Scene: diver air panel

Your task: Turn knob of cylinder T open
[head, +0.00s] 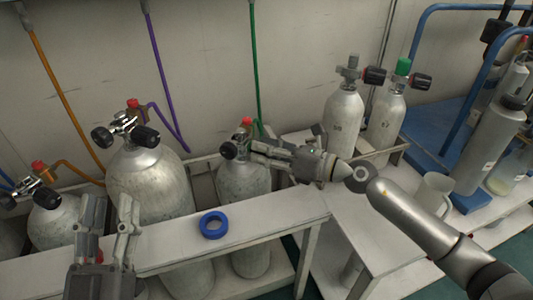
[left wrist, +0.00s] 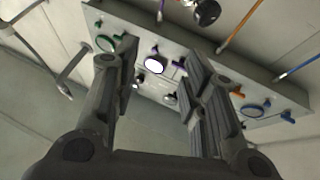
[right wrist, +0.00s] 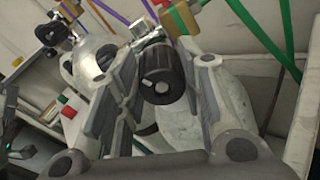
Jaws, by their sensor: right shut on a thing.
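My right gripper (head: 264,149) is at the valve of the grey cylinder (head: 243,183) below the green hose. In the right wrist view its fingers (right wrist: 160,95) stand on both sides of a black ribbed knob (right wrist: 161,76), and it is shut on that knob. The gripper hides this knob in the head view; another black knob (head: 228,150) shows at the valve's left. I cannot read which cylinder is T. My left gripper (head: 107,206) is open and empty over the white bench at the left; its fingers stand apart in the left wrist view (left wrist: 160,85).
A blue ring (head: 213,225) lies on the white bench top (head: 275,208). A larger cylinder (head: 150,178) with black knobs stands to the left, another (head: 50,220) further left. Two pale cylinders (head: 343,123) stand behind at the right. A white mug (head: 432,193) is near my right arm.

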